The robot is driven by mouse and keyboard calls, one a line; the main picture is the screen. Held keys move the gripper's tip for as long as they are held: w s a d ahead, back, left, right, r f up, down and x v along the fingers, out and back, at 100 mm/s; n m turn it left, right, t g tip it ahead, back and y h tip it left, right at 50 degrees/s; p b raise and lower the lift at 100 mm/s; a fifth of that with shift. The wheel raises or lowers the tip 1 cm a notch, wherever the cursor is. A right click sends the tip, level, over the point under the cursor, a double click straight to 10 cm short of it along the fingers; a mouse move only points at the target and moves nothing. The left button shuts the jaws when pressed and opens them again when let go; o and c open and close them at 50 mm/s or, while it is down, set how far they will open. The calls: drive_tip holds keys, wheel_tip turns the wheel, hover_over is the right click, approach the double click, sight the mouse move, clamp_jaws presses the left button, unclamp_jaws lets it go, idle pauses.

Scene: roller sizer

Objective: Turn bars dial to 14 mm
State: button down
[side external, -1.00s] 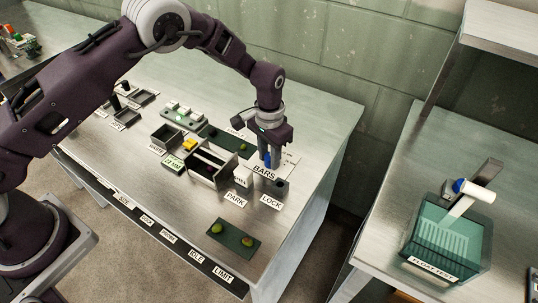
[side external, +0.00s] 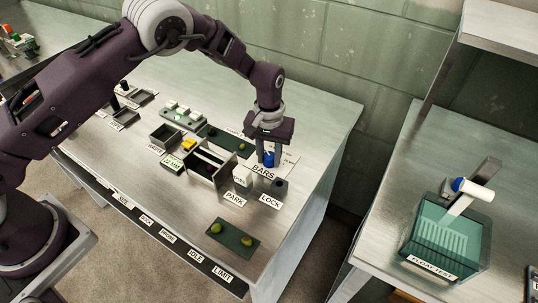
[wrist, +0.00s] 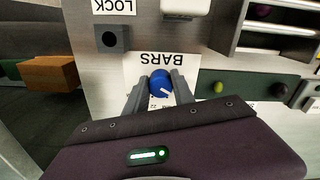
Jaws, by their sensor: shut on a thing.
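The bars dial is a blue round knob (wrist: 161,82) with a white pointer mark, standing on a white plate labelled BARS (wrist: 133,66). In the wrist view the pointer aims to the lower right, and small scale numbers show partly below the knob. My gripper (wrist: 159,88) points down over the dial with one finger on each side, shut on the knob. In the side view my gripper (side external: 268,160) stands at the dial, and the blue knob (side external: 268,158) shows between the fingers. Much of the scale is hidden by my gripper.
A dark block with a hole (wrist: 110,38) stands by the LOCK label (side external: 271,202). The roller box (side external: 208,172) is left of the dial. A green tray with two olive-green balls (side external: 232,239) lies towards the front edge. A float test tank (side external: 446,240) stands on another bench.

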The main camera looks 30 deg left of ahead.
sight(269, 156)
idle(0.3)
drive_tip(key=c, duration=1.1)
unclamp_jaws()
drive_tip(key=shift+o, duration=0.2)
wheel_tip(269, 156, up, 7)
drive_tip(key=shift+r, duration=0.1)
